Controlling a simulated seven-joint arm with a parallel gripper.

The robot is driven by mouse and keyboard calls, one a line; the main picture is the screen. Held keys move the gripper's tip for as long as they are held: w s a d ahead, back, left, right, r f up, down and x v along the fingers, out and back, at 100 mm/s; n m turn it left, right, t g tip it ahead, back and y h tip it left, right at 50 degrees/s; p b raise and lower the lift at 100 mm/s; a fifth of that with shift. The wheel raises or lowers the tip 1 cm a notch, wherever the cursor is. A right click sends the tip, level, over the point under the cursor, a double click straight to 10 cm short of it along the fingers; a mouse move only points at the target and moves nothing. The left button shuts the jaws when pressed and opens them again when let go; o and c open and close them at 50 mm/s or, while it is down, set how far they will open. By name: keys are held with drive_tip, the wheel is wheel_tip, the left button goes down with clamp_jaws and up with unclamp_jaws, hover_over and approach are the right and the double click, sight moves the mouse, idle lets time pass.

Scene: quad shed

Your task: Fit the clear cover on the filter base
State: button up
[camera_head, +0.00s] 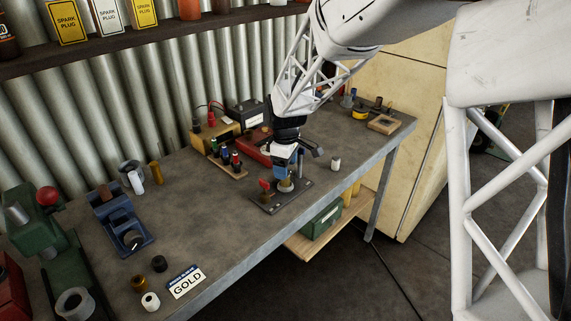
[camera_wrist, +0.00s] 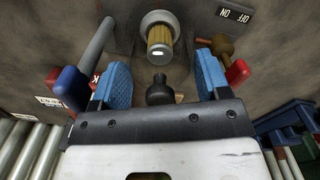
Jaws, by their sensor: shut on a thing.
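My gripper (camera_head: 284,170), with blue finger pads, is low over the filter base (camera_head: 272,204), a dark plate on the bench. In the wrist view my gripper (camera_wrist: 164,82) has its pads spread wide, shut on the clear cover, whose see-through wall I can hardly make out. A dark rounded knob (camera_wrist: 160,92) shows between the pads. The tan pleated filter element (camera_wrist: 160,38) stands inside a pale ring just beyond them. I cannot tell whether the cover touches the base. A brass tap with a red handle (camera_wrist: 237,72) is to the right; an ON/OFF label (camera_wrist: 232,13) lies beyond.
A rack of coloured bottles (camera_head: 229,161) and a red box (camera_head: 255,146) stand close behind and left. A small white cup (camera_head: 336,163) is to the right. A blue fixture (camera_head: 122,222) and GOLD card (camera_head: 186,282) are farther left. Bench between is clear.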

drive_tip(key=shift+f, duration=0.35)
idle(0.6)
drive_tip(key=o, duration=1)
drive_tip(key=shift+c, duration=0.2)
drive_tip(key=shift+r, duration=0.15)
drive_tip(key=shift+w+r, duration=0.1)
drive_tip(key=shift+r, duration=1.35)
drive_tip(key=shift+o, duration=0.4)
drive_tip(key=shift+r, duration=1.9)
